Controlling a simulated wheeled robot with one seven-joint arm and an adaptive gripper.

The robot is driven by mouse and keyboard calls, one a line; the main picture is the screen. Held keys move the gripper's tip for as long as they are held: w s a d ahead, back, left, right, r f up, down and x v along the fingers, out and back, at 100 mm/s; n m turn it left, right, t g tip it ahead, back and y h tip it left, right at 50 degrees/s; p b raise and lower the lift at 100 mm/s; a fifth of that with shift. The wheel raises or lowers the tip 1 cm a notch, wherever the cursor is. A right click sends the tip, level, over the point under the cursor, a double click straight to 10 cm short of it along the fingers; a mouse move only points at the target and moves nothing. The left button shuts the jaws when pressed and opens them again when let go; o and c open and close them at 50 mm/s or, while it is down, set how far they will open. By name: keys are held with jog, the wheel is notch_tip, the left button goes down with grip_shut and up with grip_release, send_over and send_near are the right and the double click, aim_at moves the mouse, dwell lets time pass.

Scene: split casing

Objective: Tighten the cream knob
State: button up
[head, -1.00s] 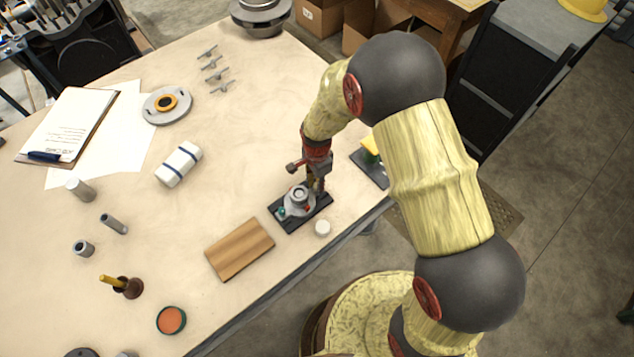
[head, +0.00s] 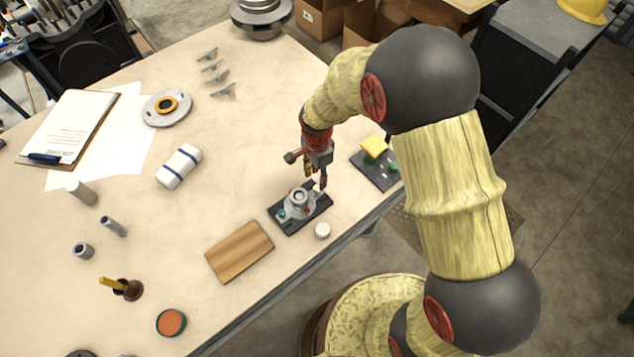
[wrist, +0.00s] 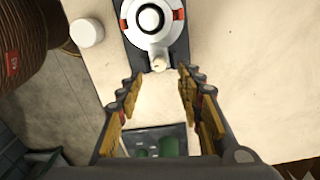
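The cream knob (wrist: 159,64) is a small pale piece at the near edge of the grey round casing (wrist: 151,17) in the wrist view. The casing has red clips on its sides and sits on a black base; in the head view the casing (head: 298,199) is on the table near its front edge. My gripper (wrist: 162,88) is open and empty, its two fingers apart with the knob just beyond the gap between the tips. In the head view my gripper (head: 316,180) is just above and behind the casing, and I cannot make out the knob clearly there.
A white round cap (head: 322,230) lies in front of the casing, also in the wrist view (wrist: 87,32). A dark plate with a yellow block (head: 374,147) stands to the right. A wooden board (head: 240,251) lies at left front.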

aim_at(318, 189)
notch_tip(318, 189, up, 6)
dwell(0.8)
jog(key=s+d+r+n+t+b, duration=0.2)
jog(key=s+d+r+n, duration=0.4)
jog(key=s+r, duration=0.4)
jog(key=s+d+r+n+t+b, duration=0.3)
jog(key=s+d+r+n, duration=0.3)
jog(key=s+d+r, duration=0.2)
notch_tip(318, 189, up, 4)
jog(key=shift+s+r+n+t, duration=0.25)
jog(key=shift+s+n+t, duration=0.05)
jog(key=shift+s, duration=0.8)
jog(key=shift+d, duration=0.1)
